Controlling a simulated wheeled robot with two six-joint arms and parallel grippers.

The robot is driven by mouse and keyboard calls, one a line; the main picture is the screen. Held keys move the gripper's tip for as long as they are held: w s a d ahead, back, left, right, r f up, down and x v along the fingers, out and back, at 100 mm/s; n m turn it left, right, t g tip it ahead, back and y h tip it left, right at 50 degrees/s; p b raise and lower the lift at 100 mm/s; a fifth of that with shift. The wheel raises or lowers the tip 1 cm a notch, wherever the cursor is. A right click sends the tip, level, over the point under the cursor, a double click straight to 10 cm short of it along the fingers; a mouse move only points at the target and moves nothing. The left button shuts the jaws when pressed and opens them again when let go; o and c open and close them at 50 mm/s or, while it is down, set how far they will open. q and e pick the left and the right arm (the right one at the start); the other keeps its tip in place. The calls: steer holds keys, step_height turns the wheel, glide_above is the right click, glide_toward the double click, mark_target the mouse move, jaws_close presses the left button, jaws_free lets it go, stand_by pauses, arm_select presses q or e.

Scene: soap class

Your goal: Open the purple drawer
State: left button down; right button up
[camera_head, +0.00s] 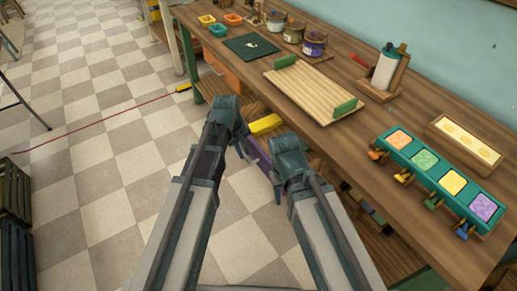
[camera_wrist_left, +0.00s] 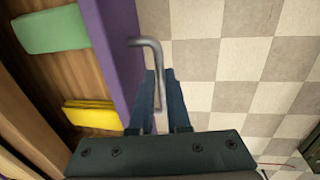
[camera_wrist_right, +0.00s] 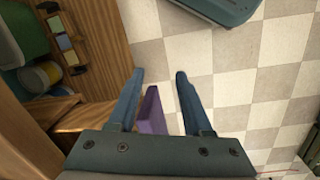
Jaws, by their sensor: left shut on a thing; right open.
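The purple drawer (camera_head: 257,154) stands out from under the workbench, partly behind my grippers in the head view. In the left wrist view, its purple front (camera_wrist_left: 112,45) has a grey metal handle (camera_wrist_left: 150,44). Behind the front, a green block (camera_wrist_left: 50,30) and a yellow block (camera_wrist_left: 92,113) lie on a wooden surface. My left gripper (camera_wrist_left: 158,78) is shut on the handle. My right gripper (camera_wrist_right: 158,76) is open and empty. The drawer's purple end (camera_wrist_right: 152,112) shows between its fingers in the right wrist view; whether they touch it is unclear.
The workbench (camera_head: 345,137) carries a slatted wooden tray (camera_head: 310,90), a teal holder (camera_head: 405,149) with several coloured squares, a bottle (camera_head: 385,68) and jars. The checkered floor (camera_head: 110,130) is mostly clear at left. Dark crates (camera_head: 17,235) stand at the left edge.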

arm_select(q)
steer(key=s+a, duration=0.5)
steer(key=a, duration=0.2)
steer(key=shift+s+a, duration=0.25)
steer(key=shift+s, duration=0.05)
arm_select(e)
steer(key=shift+s+d, duration=0.1)
steer(key=shift+s, duration=0.2)
arm_select(q)
steer(key=c, duration=0.9)
jaws_free()
steer(key=r+p, duration=0.4)
steer(key=s+a+r+p, duration=0.1)
steer(key=r+p, duration=0.4)
steer(key=a+r+p, duration=0.1)
steer(key=r+p, duration=0.3)
steer(key=shift+s+r+p, duration=0.2)
steer(key=shift+r+p, duration=0.1)
arm_select(e)
step_height(320, 180, up, 14)
steer(key=shift+f, duration=0.2)
